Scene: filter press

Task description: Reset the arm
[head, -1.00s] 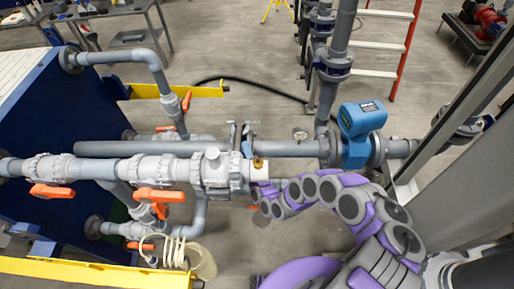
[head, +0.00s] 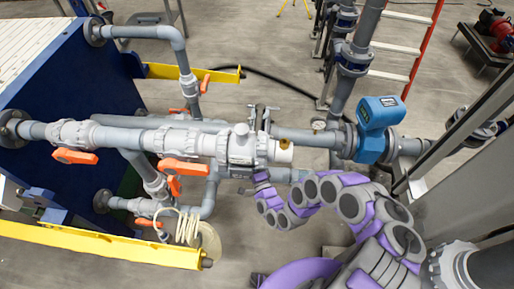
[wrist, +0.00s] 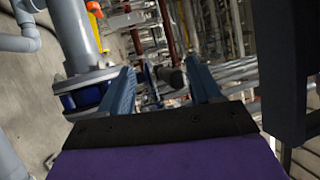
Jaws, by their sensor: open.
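My gripper (wrist: 163,88) shows in the wrist view with its two blue fingers apart and nothing between them. In the head view my purple and grey arm comes in from the lower right and reaches left. Its end lies just below the grey pipe run (head: 235,146), near the pipe's capped right end with a small brass part (head: 284,144). The fingers are too small or hidden there to make out. I cannot tell whether the arm's end touches the pipe.
Orange valve handles (head: 184,167) sit along the pipes at left. A ladder (head: 398,48) stands behind.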

